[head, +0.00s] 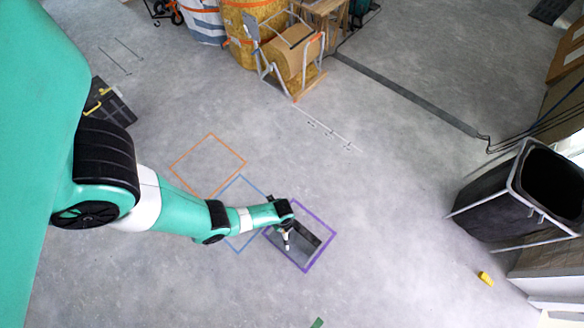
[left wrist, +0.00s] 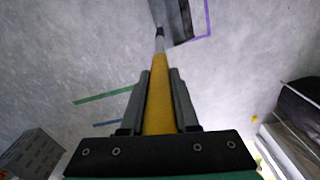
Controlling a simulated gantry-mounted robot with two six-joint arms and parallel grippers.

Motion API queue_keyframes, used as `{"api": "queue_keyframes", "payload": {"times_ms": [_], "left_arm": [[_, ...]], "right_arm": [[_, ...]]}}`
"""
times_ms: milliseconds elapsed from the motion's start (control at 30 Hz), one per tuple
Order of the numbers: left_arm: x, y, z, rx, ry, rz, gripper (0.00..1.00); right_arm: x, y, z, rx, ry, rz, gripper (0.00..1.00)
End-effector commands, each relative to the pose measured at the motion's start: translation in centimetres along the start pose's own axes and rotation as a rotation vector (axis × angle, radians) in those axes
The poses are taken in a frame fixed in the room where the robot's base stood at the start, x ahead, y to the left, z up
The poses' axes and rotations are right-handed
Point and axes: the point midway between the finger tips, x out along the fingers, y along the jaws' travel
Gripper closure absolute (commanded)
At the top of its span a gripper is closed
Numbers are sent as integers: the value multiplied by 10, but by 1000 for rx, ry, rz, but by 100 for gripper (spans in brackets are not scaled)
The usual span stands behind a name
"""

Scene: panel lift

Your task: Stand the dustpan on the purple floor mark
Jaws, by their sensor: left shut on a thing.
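The dustpan (head: 307,239) is a dark grey pan with a long handle. In the head view it appears inside the purple floor mark (head: 328,246), seen from above and partly under my arm. My left gripper (head: 285,236) is above the pan's left part. In the left wrist view my left gripper (left wrist: 159,75) is shut on the dustpan's yellow handle (left wrist: 158,105). The grey shaft runs down to the pan (left wrist: 178,20), with a purple line (left wrist: 208,18) beside it. I cannot tell whether the pan touches the floor. My right gripper is not in view.
Orange (head: 209,134) and blue (head: 240,176) floor marks lie to the upper left of the purple one. A black bin (head: 490,208) stands at right, with a small yellow object (head: 485,278) on the floor. A chair-like frame (head: 297,55) stands at the back. Floor between is clear.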

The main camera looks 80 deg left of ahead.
Motion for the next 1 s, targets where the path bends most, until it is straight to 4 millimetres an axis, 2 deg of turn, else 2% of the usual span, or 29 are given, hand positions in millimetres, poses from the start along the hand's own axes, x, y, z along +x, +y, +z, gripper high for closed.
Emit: {"api": "queue_keyframes", "payload": {"times_ms": [33,100,200,400,667,800,1000], "left_arm": [[10,-11,5,-6,0,-4,100],[16,-23,12,-5,0,-4,100],[37,-34,19,-3,0,-3,100],[60,-53,30,-1,0,-3,100],[62,-58,32,0,0,-1,100],[77,-66,36,0,0,-3,100],[103,-64,36,1,0,0,100]], "right_arm": [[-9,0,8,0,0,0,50],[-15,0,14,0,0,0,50],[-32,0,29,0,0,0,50],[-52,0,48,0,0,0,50],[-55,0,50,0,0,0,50],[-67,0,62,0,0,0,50],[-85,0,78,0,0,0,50]]}}
